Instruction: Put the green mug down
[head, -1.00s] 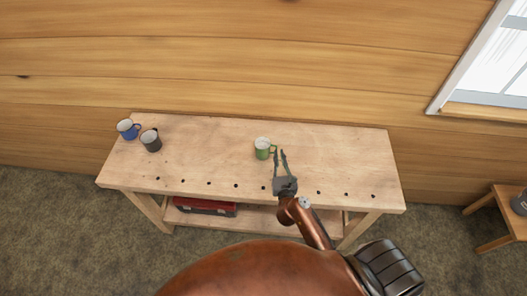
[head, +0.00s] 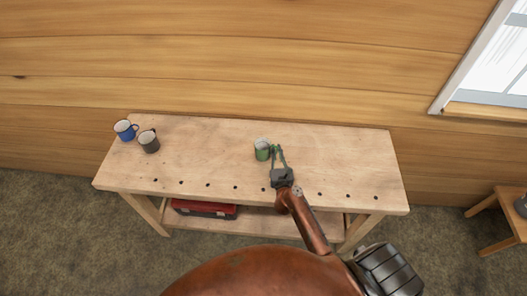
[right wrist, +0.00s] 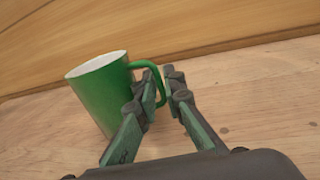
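The green mug (head: 262,150) stands upright on the wooden workbench (head: 330,160), a little right of its middle, with its handle to the right. My right gripper (head: 276,148) is at that handle. In the right wrist view the mug (right wrist: 100,95) fills the left part. The two fingertips of my right gripper (right wrist: 162,85) lie one on each side of the handle's outer bar, with almost no gap, so it looks shut on the handle. The mug's base is partly hidden by the left finger. My left gripper is not in view.
A blue mug (head: 125,130) and a dark grey mug (head: 149,142) stand at the bench's left end. A row of holes runs along the front edge. A red toolbox (head: 205,209) lies on the lower shelf. The bench top right of my gripper is clear.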

